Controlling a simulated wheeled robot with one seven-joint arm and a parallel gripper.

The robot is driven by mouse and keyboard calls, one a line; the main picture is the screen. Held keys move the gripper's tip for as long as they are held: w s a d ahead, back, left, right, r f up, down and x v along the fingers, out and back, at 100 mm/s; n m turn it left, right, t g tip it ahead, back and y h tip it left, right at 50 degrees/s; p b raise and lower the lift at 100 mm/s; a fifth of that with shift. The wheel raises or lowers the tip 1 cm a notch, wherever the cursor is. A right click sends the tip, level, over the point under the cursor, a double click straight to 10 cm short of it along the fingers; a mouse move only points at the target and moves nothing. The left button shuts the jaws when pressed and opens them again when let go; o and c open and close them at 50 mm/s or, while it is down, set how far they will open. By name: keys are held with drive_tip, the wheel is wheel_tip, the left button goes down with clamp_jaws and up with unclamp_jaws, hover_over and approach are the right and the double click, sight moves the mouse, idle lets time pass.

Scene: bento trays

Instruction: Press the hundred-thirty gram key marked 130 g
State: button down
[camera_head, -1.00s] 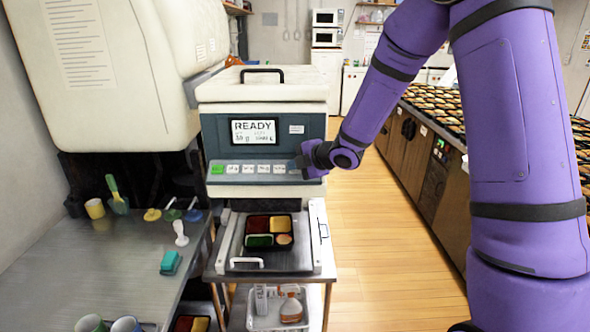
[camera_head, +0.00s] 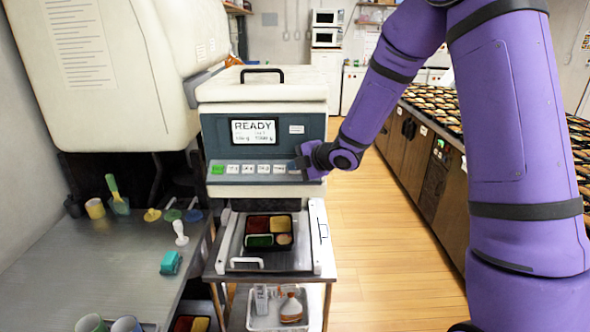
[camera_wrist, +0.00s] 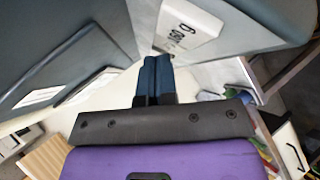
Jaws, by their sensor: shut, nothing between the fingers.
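The machine (camera_head: 265,92) has a screen (camera_head: 254,131) that reads READY in the head view, with small figures under it that are hard to read. Below the screen is a sloped key panel (camera_head: 216,179) with a green key (camera_head: 217,169) and several white keys (camera_head: 249,168). The key labels are too small to read there. My gripper (camera_head: 299,164) is at the right end of the key row. In the wrist view its fingers (camera_wrist: 156,72) are shut and empty. A white label ending in "0 g" (camera_wrist: 187,28) is just beyond the fingertips; its first digits are unclear. Contact cannot be told.
A bento tray (camera_head: 270,215) with filled compartments sits on the machine's lower shelf. A steel table (camera_head: 90,260) with scoops, cups and a teal block (camera_head: 171,262) stands at left. A long counter of trays (camera_head: 430,165) runs along the right. The floor between is clear.

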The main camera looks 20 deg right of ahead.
drive_tip(key=shift+s+a+r, duration=0.1)
drive_tip(key=shift+s+r, duration=0.3)
drive_tip(key=shift+r, duration=0.25)
drive_tip(key=shift+s+a+r, duration=0.15)
drive_tip(key=shift+s+r, duration=0.25)
drive_tip(key=shift+r, duration=0.3)
drive_tip(key=shift+s+a+r, duration=0.1)
drive_tip(key=shift+s+r, duration=0.25)
drive_tip(key=shift+r, duration=0.4)
drive_tip(key=shift+s+a+r, duration=0.15)
drive_tip(key=shift+s+r, duration=0.25)
drive_tip(key=shift+r, duration=0.3)
